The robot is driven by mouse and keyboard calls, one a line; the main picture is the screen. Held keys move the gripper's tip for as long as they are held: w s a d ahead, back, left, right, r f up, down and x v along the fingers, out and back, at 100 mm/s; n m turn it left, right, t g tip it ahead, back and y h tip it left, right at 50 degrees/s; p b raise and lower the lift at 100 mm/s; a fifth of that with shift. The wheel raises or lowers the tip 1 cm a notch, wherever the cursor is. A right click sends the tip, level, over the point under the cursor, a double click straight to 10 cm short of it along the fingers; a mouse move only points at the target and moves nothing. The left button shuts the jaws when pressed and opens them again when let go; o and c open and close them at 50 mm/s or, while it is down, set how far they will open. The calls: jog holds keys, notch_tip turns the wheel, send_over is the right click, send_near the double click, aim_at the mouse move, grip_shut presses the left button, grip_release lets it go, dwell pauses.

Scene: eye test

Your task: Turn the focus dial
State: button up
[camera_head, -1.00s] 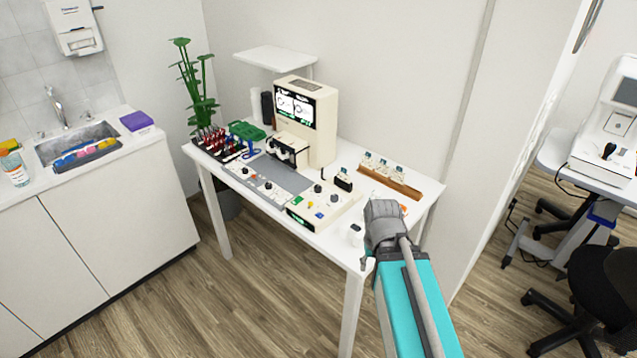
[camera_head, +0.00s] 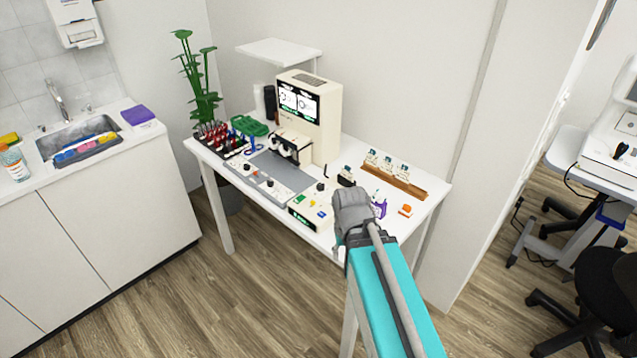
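A cream eye-test machine (camera_head: 323,125) with a lit double screen stands at the back of a white table. In front of it lies a long grey panel (camera_head: 257,183) with small dark knobs and red parts. To its right is a cream control box (camera_head: 303,207) with a black knob (camera_head: 320,186) and green, yellow and blue buttons. No label is readable, so I cannot tell which knob is the focus dial. My gripper (camera_head: 352,205) is at the right end of the control box and hides part of it. Its fingers cannot be made out.
A wooden rack (camera_head: 393,184) with small cards stands at the back right of the table (camera_head: 425,206). A purple item (camera_head: 380,208) and an orange item (camera_head: 405,210) lie near my gripper. A red-filled rack (camera_head: 212,137), green tray (camera_head: 249,126) and plant are at the left.

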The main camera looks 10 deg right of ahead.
jog(key=shift+a, duration=0.3)
jog(key=shift+o, duration=1.1)
jog(key=shift+w, duration=0.15)
notch_tip(320, 180, up, 14)
jog(key=n+p, duration=0.7)
jog(key=p, duration=0.7)
send_over(321, 184)
jog(key=shift+a, duration=0.1)
jog(key=shift+f, duration=0.2)
notch_tip(321, 184, down, 14)
jog(key=b, duration=1.4)
jog(key=shift+r, duration=0.2)
grip_shut()
